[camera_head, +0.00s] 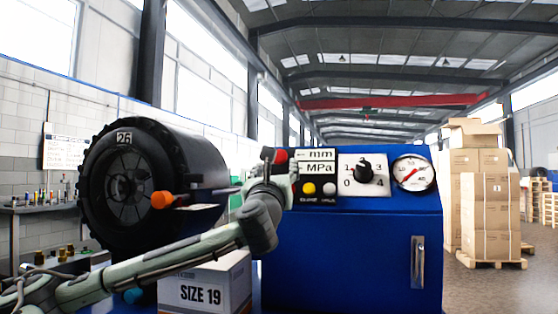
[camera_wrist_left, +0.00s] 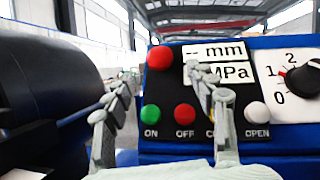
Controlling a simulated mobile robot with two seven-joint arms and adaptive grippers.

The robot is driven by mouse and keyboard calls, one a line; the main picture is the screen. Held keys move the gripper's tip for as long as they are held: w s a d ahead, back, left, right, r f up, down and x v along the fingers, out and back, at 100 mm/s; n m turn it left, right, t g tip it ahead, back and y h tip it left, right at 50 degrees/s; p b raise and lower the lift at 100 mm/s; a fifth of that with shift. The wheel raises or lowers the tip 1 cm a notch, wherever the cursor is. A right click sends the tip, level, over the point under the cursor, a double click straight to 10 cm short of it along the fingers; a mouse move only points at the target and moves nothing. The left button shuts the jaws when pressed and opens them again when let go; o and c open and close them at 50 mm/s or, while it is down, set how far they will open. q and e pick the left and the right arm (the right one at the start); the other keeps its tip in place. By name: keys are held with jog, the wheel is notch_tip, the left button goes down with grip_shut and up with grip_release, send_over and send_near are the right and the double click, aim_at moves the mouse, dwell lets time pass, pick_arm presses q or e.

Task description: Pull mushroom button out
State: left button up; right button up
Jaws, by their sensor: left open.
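The red mushroom button (camera_head: 281,157) is at the upper left of the black panel on the blue machine. In the left wrist view the red mushroom button (camera_wrist_left: 159,57) shows whole, above and between my fingertips. My left gripper (camera_head: 281,163) is in front of the panel, partly covering its left side. In the wrist view my left gripper (camera_wrist_left: 160,82) is open, with nothing between its fingers. The fingers look apart from the button, but the depth gap is hard to tell. My right gripper is not in view.
Below the mushroom button are a green ON button (camera_wrist_left: 150,114) and a red OFF button (camera_wrist_left: 185,114). My right finger partly hides the panel and display. A selector knob (camera_head: 364,171) and gauge (camera_head: 414,173) are to the right.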

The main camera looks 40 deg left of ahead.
aim_at(279, 159)
pick_arm(q)
jog(key=p+x, duration=0.1)
jog(key=x, duration=0.4)
jog(key=shift+w+a+r, duration=0.2)
jog(key=shift+w+r, duration=0.05)
jog(key=shift+w, duration=0.05)
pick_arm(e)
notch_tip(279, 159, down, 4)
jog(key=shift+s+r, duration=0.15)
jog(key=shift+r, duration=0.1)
pick_arm(q)
jog(key=shift+c, duration=0.6)
grip_shut()
